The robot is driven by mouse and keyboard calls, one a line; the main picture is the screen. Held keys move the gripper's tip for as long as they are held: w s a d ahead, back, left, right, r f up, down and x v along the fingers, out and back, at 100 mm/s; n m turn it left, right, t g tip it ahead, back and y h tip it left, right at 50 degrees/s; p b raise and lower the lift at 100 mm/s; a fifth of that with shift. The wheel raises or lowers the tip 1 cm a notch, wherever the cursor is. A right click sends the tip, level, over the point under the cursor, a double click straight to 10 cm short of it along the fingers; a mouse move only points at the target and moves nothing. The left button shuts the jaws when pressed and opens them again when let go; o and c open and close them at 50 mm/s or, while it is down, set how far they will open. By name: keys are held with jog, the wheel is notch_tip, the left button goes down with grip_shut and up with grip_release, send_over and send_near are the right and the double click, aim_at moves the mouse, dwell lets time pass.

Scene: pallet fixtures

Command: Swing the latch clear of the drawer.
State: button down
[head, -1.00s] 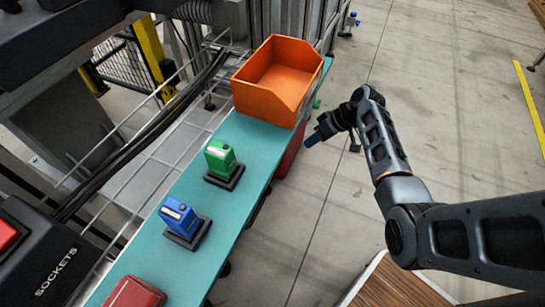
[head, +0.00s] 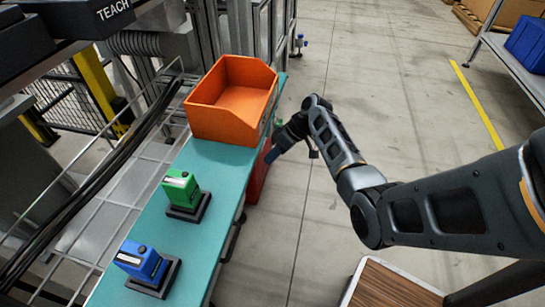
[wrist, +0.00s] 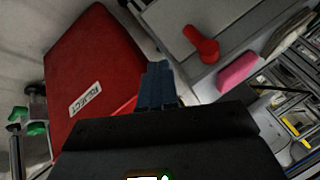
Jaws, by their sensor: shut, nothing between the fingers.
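In the wrist view a red latch (wrist: 202,45) with a rounded end lies against a grey front (wrist: 200,22), which looks like the drawer's face. A pink bar (wrist: 238,70) sits beside it, perhaps the drawer's handle. My gripper (wrist: 157,72) is shut and empty, its blue fingers left of and below the latch in the picture and apart from it. In the head view my gripper (head: 271,156) is low beside the bench's right edge, below the orange bin. The latch and the drawer face cannot be made out in the head view.
A red box (wrist: 95,75) with a white label is close left of my fingers; it also shows under the bench (head: 258,180). On the teal bench (head: 215,160) stand an orange bin (head: 222,122), a green block (head: 181,190) and a blue block (head: 141,262).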

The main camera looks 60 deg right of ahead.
jog(key=w+a+f+b, duration=0.3)
jog(key=a+f, duration=0.2)
jog(key=a, duration=0.1)
jog(key=shift+a, duration=0.3)
jog(key=shift+w, duration=0.1)
jog(key=shift+a, duration=0.15)
